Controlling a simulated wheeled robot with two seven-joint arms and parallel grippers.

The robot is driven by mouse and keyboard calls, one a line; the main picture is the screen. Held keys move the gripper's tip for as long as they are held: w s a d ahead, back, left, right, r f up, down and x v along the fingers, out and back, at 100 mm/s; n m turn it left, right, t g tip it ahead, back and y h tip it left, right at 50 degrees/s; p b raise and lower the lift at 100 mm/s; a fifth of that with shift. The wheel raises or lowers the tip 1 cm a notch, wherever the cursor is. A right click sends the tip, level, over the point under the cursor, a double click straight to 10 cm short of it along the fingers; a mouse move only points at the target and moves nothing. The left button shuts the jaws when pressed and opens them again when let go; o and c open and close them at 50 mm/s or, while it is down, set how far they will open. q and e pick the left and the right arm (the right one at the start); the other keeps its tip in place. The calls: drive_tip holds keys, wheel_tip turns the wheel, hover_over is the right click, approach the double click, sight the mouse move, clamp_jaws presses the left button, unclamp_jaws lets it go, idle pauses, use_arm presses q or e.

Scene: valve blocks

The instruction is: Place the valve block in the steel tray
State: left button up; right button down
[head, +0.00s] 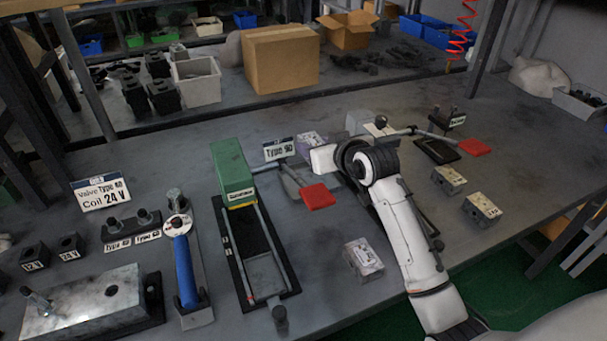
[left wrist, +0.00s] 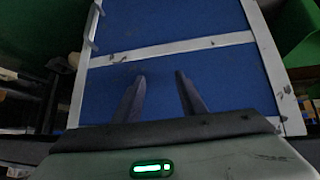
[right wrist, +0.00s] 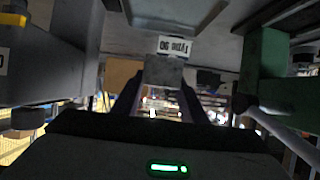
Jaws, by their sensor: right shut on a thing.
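My right gripper (right wrist: 158,98) is shut on a grey valve block (right wrist: 163,72), which sits between its fingers in the right wrist view. In the head view that block seems to be the pale, marked one (head: 311,142) by the Type 90 label; my wrist (head: 323,158) hides the fingers. Its height above the bench is unclear. Other pale valve blocks lie on the bench: one in front (head: 363,256) and two at right (head: 450,180). I cannot surely pick out the steel tray; a grey tray-like bin (head: 580,102) stands at far right. My left gripper (left wrist: 161,98) is open and empty over a blue panel.
A green press (head: 232,172) with a red handle (head: 318,195) stands left of my right arm. Another red-handled fixture (head: 474,147) stands to the right. The Type 90 label (head: 278,150) stands behind.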

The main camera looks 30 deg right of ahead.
drive_tip(key=shift+w+f, duration=0.65)
drive_tip(key=shift+f, duration=0.15)
wheel_tip(320, 180, down, 4)
drive_tip(key=shift+s+r, duration=0.1)
drive_tip(key=shift+s, duration=0.05)
use_arm(q)
drive_tip(key=shift+w+f+b, duration=0.1)
drive_tip(key=shift+f+b, duration=0.25)
use_arm(e)
drive_tip(key=shift+f, duration=2.05)
drive_tip(key=shift+f, duration=0.15)
drive_tip(key=c, duration=1.1)
unclamp_jaws()
drive_tip(key=shift+f, duration=0.1)
